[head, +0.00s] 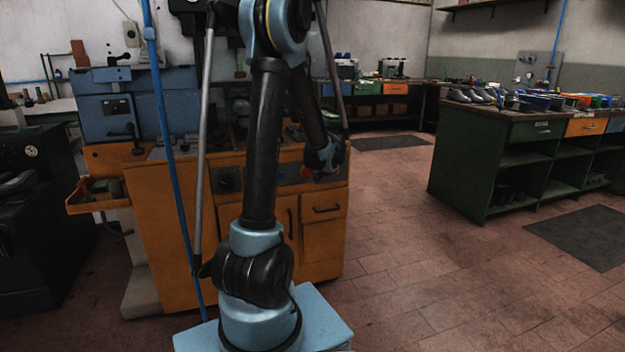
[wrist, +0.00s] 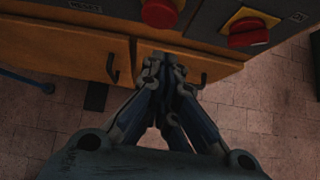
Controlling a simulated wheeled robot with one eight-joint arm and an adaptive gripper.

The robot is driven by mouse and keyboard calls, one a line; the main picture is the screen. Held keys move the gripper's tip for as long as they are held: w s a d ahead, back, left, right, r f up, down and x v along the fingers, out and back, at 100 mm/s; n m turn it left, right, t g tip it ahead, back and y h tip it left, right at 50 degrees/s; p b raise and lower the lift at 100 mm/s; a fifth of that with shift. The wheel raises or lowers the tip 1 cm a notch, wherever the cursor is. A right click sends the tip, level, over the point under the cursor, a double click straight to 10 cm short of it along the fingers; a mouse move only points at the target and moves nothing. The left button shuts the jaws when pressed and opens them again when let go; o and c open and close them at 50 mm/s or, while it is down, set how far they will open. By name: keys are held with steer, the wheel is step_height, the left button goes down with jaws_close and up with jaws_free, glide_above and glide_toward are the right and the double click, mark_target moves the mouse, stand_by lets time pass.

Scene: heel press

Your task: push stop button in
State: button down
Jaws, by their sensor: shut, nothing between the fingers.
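A red mushroom button (wrist: 248,34) on a yellow plate (wrist: 252,17) sits at the upper right in the wrist view, on the grey front panel of an orange machine cabinet. I take it to be the stop button. In the head view my gripper (head: 322,162) is in front of the panel, beside a small red spot (head: 306,173); which knob that is, I cannot tell.
The orange cabinet (head: 170,235) has doors with dark handles (wrist: 112,66) below the panel. An orange tray (head: 88,203) sticks out at its left. A green workbench (head: 470,160) stands at the right. The tiled floor between is clear.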

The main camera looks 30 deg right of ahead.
steer(key=a+v, duration=0.1)
steer(key=v, duration=0.7)
steer(key=shift+w, duration=0.2)
steer(key=shift+r, duration=0.1)
